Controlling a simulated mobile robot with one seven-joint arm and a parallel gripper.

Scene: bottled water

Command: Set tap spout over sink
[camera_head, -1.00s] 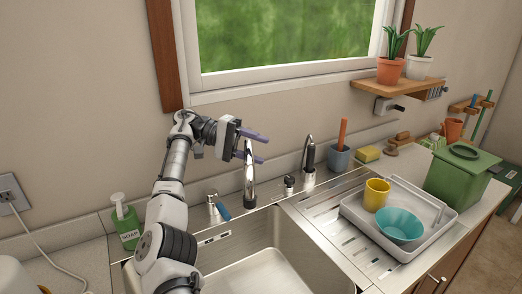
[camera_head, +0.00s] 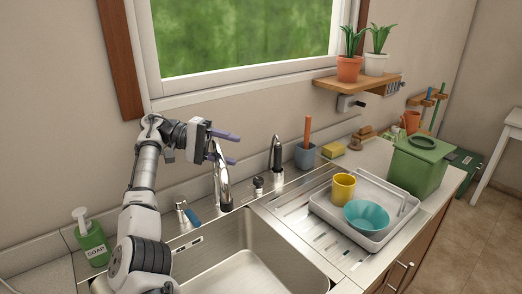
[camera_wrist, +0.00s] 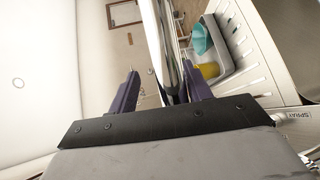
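The chrome tap (camera_head: 223,188) rises behind the sink, with its curved top near my gripper. My gripper (camera_head: 233,149) points right at the height of the tap's top, its two purple fingers apart. In the wrist view, the shiny spout (camera_wrist: 171,45) runs between the fingers of my gripper (camera_wrist: 160,88), closer to the right finger. I cannot tell whether it touches that finger. The steel sink (camera_head: 215,258) lies below and in front of the tap, its basin looking empty.
A green soap bottle (camera_head: 92,240) stands left of the sink. A blue-handled lever (camera_head: 191,216), a small knob (camera_head: 258,186) and a dark sprayer (camera_head: 276,157) stand along the back. A tray (camera_head: 378,244) with a yellow cup (camera_head: 343,186) and teal bowl (camera_head: 366,215) sits right.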

